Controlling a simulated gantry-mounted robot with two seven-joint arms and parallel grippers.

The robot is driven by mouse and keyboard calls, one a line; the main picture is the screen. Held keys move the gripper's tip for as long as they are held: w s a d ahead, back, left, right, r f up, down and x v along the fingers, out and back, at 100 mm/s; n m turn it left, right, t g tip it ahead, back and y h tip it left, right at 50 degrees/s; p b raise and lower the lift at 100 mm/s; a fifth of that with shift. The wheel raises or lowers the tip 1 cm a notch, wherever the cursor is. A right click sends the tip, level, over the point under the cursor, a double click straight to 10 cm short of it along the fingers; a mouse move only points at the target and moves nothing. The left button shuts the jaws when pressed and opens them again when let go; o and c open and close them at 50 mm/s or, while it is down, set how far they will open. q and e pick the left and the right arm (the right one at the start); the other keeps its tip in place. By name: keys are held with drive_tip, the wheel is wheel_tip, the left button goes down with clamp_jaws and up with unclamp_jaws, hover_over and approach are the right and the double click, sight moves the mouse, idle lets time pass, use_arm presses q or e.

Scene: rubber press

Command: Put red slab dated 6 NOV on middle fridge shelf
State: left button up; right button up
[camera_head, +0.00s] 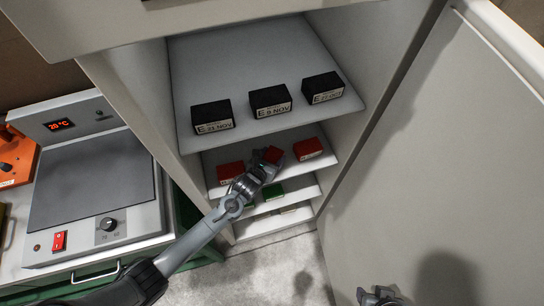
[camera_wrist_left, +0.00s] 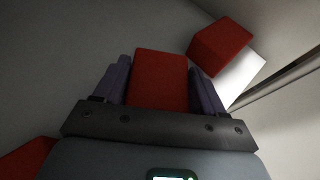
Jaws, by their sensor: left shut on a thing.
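My left gripper (camera_head: 262,165) reaches into the open fridge at the level of the shelf with red slabs. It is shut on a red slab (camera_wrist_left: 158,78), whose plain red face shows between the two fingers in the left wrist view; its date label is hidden. The held slab also shows in the head view (camera_head: 272,155), between two other red slabs. One is at the left (camera_head: 231,172) and one at the right (camera_head: 307,149). The middle shelf (camera_head: 213,157) lies under them. I cannot tell whether the held slab touches it. My right gripper (camera_head: 380,296) shows at the bottom edge, its jaws unclear.
Several black slabs (camera_head: 270,100) stand on the shelf above (camera_head: 250,55). Green slabs (camera_head: 275,194) lie on the shelf below. The fridge door (camera_head: 440,170) stands open at the right. A hot plate unit (camera_head: 95,180) is at the left.

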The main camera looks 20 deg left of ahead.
use_arm(q)
drive_tip(key=o, duration=1.3)
drive_tip(key=shift+f, duration=0.1)
